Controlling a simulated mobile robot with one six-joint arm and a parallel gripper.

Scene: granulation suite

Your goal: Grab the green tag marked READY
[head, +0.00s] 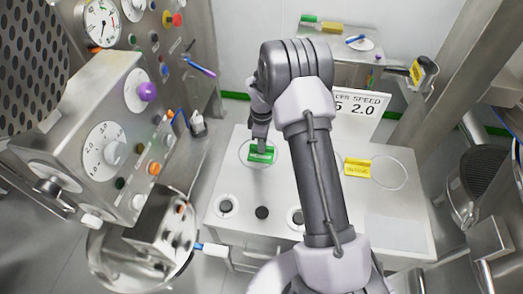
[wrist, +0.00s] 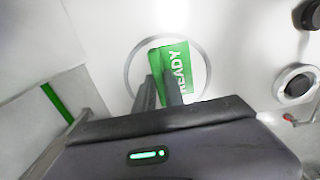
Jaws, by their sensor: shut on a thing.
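The green tag (head: 261,154) lies within a thin ring outline on the white bench top. In the wrist view the tag (wrist: 183,68) shows white letters reading READY, and it sits inside the grey ring (wrist: 128,72). My gripper (head: 260,143) reaches down onto the tag from above. In the wrist view my gripper's fingers (wrist: 162,92) are closed on the tag's near left part and hide some of it. The tag appears still at bench level; I cannot tell any gap beneath it.
A yellow tag (head: 357,167) lies by another ring to the right on the bench (head: 400,235). Dark round knobs (head: 262,213) line the front. A control panel (head: 110,130) with dials crowds the left.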

